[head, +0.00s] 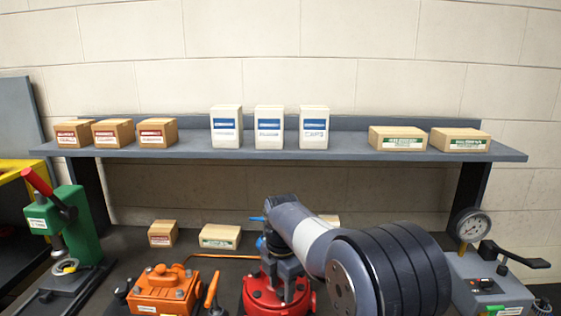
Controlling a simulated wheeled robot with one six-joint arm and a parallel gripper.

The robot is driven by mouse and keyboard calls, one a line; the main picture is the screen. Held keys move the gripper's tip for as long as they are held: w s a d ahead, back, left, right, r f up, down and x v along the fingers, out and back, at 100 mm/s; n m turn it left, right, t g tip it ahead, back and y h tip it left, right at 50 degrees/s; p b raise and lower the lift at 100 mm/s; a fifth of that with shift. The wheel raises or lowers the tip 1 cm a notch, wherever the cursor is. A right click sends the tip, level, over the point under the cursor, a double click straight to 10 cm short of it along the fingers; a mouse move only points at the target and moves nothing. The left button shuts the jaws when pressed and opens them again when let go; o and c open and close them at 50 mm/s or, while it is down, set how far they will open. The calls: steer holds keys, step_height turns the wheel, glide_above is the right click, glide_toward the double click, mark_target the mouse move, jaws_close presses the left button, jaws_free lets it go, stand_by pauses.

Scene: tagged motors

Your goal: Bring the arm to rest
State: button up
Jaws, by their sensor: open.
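My arm (310,235) reaches from the lower right toward the middle of the bench in the head view. Its thick dark joint (390,275) is nearest the camera. My gripper (261,231) is at the far end, small and partly hidden by the arm; its blue tips show apart, with nothing seen between them. I cannot tell whether the gripper touches the motor.
An orange motor (165,288) stands left of the red one. A green press (72,225) is at left, a grey gauge unit (490,285) at right. Small boxes (220,236) lie behind. The shelf (340,148) above carries several boxes; clear wall is above it.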

steer(key=shift+m+p, duration=0.35)
steer(key=shift+m, duration=0.65)
steer(key=shift+d+m, duration=0.1)
steer(key=shift+m, duration=0.4)
steer(key=shift+w, duration=0.1)
